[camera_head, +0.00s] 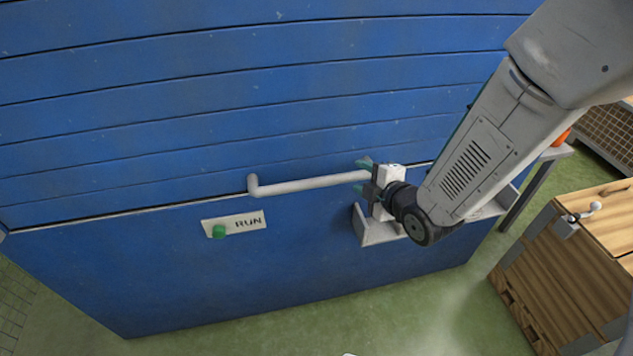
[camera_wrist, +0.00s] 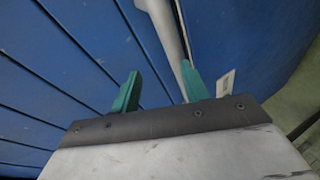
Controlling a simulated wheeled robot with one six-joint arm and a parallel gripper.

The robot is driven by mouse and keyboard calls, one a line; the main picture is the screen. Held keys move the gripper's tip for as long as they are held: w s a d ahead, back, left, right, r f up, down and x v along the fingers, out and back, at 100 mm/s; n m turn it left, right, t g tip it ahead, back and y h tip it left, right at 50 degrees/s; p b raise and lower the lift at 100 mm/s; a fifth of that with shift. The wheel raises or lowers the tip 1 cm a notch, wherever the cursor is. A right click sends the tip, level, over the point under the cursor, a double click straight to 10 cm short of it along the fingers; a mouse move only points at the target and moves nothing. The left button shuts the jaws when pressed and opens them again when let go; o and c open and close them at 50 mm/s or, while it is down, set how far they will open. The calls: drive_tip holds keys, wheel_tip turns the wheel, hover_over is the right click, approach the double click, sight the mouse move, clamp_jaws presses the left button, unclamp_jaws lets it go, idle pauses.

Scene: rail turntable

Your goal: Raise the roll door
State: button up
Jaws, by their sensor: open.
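The blue slatted roll door (camera_head: 250,80) fills the upper part of the head view, its bottom edge meeting a blue lower panel (camera_head: 300,250). A pale bar handle (camera_head: 310,185) runs along the door's bottom edge. My gripper (camera_head: 365,175) is at the handle's right end, its teal fingers apart. In the wrist view the fingers (camera_wrist: 160,92) are open and the handle (camera_wrist: 165,22) runs up between them, nearer the right finger. Whether either finger touches the handle cannot be told.
A sign reading RUN with a green button (camera_head: 219,232) is on the lower panel. A grey ledge (camera_head: 380,232) juts out below my gripper. A wooden cabinet (camera_head: 570,260) stands at the right. Green floor (camera_head: 400,310) lies open in front.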

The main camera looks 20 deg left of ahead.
sight(319, 185)
drive_tip(key=s+a+f+n+y, duration=0.3)
drive_tip(key=s+a+f+n, duration=0.1)
drive_tip(key=a, duration=0.1)
drive_tip(key=shift+y, duration=0.3)
drive_tip(key=x, duration=0.7)
drive_tip(key=shift+a, duration=0.45)
clamp_jaws()
drive_tip(key=shift+r, duration=0.1)
